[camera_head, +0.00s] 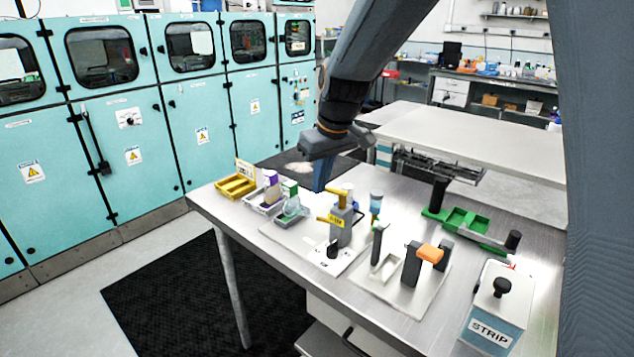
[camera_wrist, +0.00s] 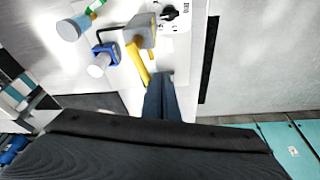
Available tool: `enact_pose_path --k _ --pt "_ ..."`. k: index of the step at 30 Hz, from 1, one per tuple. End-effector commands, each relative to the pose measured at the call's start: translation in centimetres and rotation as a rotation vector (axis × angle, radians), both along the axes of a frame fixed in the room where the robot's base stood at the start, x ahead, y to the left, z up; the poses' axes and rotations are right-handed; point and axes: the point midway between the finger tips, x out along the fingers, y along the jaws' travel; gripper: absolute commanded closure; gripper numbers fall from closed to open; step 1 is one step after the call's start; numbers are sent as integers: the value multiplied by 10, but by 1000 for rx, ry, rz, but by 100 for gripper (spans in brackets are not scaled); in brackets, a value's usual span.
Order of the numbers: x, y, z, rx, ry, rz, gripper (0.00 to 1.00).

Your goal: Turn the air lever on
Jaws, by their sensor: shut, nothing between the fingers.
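The block stands on a pale plate on the metal bench. My gripper (camera_head: 318,188) is shut and empty, pointing down, with its blue-grey fingertips right at the left end of the lever. In the wrist view the yellow lever (camera_wrist: 139,62) runs from the grey block (camera_wrist: 143,36) toward my fingertips (camera_wrist: 158,76). The tips look beside the lever end; I cannot tell whether they touch it.
A black knob (camera_head: 332,250) sits in front of the block. A blue-capped vial (camera_head: 376,203) stands behind it to the right. Small trays (camera_head: 236,186) line the left. An orange-handled fixture (camera_head: 430,253) and a STRIP box (camera_head: 495,310) are to the right.

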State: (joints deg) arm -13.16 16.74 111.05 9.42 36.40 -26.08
Motion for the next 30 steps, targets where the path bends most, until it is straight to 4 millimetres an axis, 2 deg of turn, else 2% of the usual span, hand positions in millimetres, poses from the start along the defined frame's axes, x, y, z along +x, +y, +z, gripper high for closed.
enact_pose_path --k 17,23,26,30 --pt "0 0 1 0 0 0 100" --pt "-14 10 7 0 0 -2 100" --pt "-24 19 14 1 -2 -5 100" --pt "-29 23 41 1 -6 -5 100"
